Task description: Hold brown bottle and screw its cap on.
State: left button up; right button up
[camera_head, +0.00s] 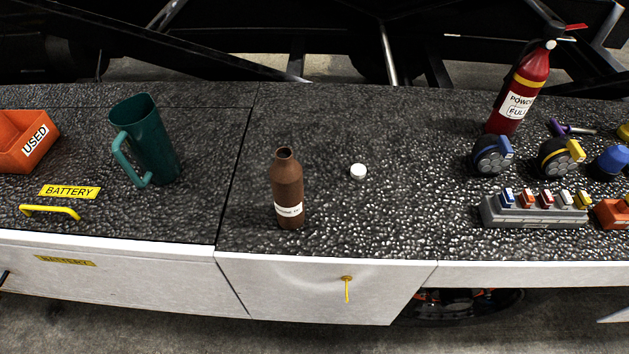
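A brown bottle (287,186) stands upright on the dark speckled counter, near its front edge. Its neck is open at the top, with no cap on it, and a white label is low on its body. A small white cap (358,172) lies on the counter to the right of the bottle, apart from it. Neither of my grippers is in the head view.
A green pitcher (152,143) and an orange bin (24,139) stand at left. A red fire extinguisher (519,92), round plugs (491,155) and a grey connector block (533,211) are at right. The counter (400,130) around bottle and cap is clear.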

aim_at(286, 173)
jog(key=k+l+u, duration=0.25)
jog(key=u, duration=0.25)
jog(key=k+l+u, duration=0.3)
jog(key=u, duration=0.2)
